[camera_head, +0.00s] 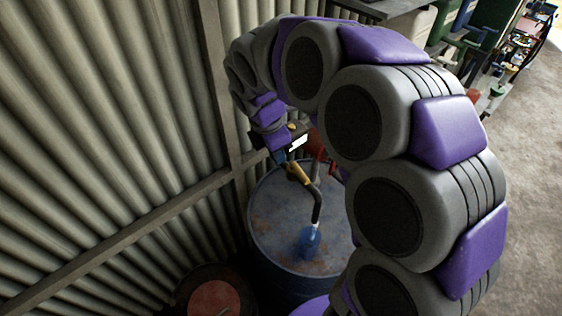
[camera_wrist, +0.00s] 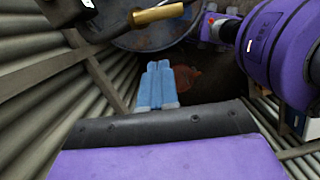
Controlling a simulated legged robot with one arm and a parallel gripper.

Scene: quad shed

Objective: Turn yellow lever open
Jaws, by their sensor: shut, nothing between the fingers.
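The yellow lever (camera_head: 300,174) sits on a dark pipe (camera_head: 317,205) above the blue drum (camera_head: 275,205), near the corrugated wall. It also shows at the top of the wrist view (camera_wrist: 158,14), beyond my fingertips and slightly to their left. My gripper (camera_wrist: 160,64) is shut, with its blue fingers side by side and empty. In the head view, my gripper (camera_head: 280,158) is close to the lever's upper left end, partly hidden by my wrist. I cannot tell there whether they touch; in the wrist view they appear apart.
A blue bottle (camera_head: 311,240) stands on the drum under the pipe's end. A red part (camera_head: 316,146) is behind the lever. The corrugated wall (camera_head: 110,130) and its rail close off the left. A rusty drum (camera_head: 215,298) is at the bottom. Open floor (camera_head: 530,200) lies right.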

